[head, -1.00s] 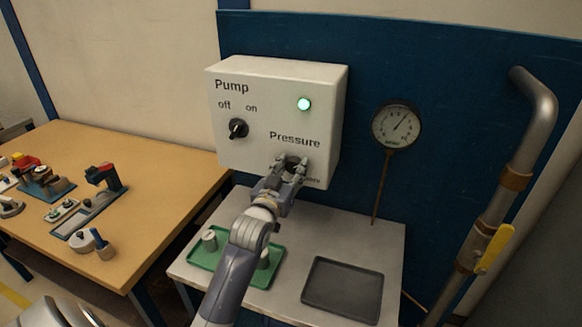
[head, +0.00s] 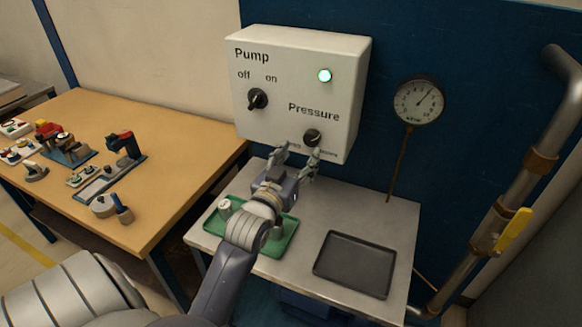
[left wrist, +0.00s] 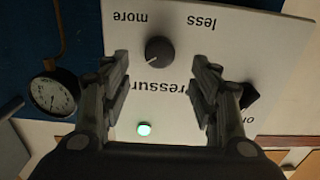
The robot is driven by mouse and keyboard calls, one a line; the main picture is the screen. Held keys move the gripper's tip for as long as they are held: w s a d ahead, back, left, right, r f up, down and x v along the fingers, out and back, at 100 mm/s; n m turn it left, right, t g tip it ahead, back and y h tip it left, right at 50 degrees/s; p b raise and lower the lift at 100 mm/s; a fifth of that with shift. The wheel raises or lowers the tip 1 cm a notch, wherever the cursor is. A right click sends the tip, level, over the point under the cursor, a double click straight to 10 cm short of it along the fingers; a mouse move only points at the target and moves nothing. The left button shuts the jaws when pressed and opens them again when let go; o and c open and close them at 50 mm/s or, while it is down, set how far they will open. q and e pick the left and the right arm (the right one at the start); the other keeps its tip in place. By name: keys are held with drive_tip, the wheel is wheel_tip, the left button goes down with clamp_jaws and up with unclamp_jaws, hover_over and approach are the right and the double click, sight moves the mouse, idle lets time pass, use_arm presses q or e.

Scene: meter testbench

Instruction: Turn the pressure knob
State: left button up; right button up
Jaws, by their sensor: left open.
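The pressure knob (head: 312,138) is a dark round knob under the word "Pressure" on the white control box (head: 290,60). My left gripper (head: 300,165) is open just below and in front of the knob, apart from it, with nothing between its fingers. In the left wrist view the picture is upside down; the knob (left wrist: 159,50) shows beyond and between the open fingertips (left wrist: 162,62), with "more" and "less" labels near it. The pressure gauge (head: 418,101) hangs right of the box. My right gripper does not show.
The pump switch (head: 258,98) and a lit green lamp (head: 325,75) are on the box. Below, the grey table holds a green tray (head: 286,228) with metal parts and an empty black tray (head: 355,264). A pipe with a yellow valve handle (head: 513,230) stands at right.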

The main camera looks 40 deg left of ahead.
use_arm(q)
drive_tip(key=v, duration=0.4)
drive_tip(key=shift+s, duration=0.35)
